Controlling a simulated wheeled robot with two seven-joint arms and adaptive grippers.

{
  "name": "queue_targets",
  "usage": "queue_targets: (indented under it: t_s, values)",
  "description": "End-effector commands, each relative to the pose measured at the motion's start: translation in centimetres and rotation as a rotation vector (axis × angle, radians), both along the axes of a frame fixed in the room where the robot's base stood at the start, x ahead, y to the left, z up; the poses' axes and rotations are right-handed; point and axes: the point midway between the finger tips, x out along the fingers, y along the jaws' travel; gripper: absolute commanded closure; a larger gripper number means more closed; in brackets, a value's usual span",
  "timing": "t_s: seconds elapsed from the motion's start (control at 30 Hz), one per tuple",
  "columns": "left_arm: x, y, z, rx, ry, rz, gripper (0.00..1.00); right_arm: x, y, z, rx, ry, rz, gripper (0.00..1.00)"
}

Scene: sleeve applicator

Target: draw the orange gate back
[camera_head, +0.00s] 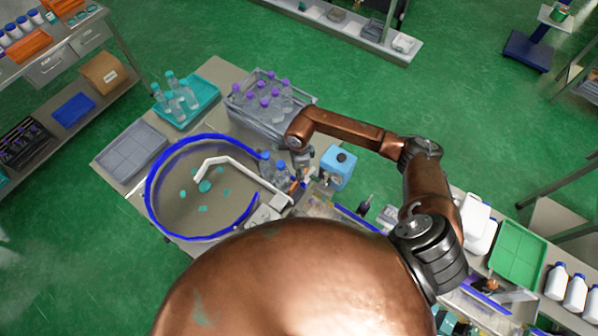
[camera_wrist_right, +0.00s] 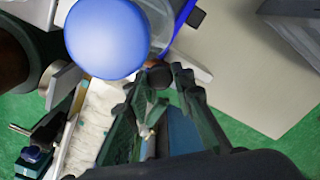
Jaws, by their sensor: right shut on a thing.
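The orange gate shows only as a small orange piece (camera_head: 293,187) beside the white guide rail in the head view, mostly hidden by my right gripper (camera_head: 299,174). In the right wrist view my right gripper (camera_wrist_right: 156,92) has its dark fingers closed around a small brown-orange end (camera_wrist_right: 158,73), which looks like part of the gate. How far the gate is drawn cannot be told. Bottles with blue caps stand right beside the gripper; one blue cap (camera_wrist_right: 105,38) fills the upper left of the wrist view. My left gripper is not in view.
A blue-rimmed round turntable (camera_head: 178,208) with a white guide rail (camera_head: 237,163) lies left of the gripper. A grey crate of purple-capped bottles (camera_head: 233,110) stands behind. A light-blue box unit (camera_head: 338,168) stands close on the right.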

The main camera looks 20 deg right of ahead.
Motion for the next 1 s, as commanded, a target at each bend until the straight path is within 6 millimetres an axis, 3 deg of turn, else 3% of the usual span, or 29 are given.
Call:
queue_targets:
  t_s: [0.27,0.7,1.0]
  values:
    - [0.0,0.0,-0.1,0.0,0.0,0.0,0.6,0.1,0.0,0.0,0.001,0.0,0.0,1.0]
    - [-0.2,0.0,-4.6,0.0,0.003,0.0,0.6,2.6,-4.3,-0.3,-0.003,-0.003,-0.001,1.0]
    - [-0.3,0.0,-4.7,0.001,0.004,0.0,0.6,2.8,-4.6,0.0,0.0,-0.001,-0.001,1.0]
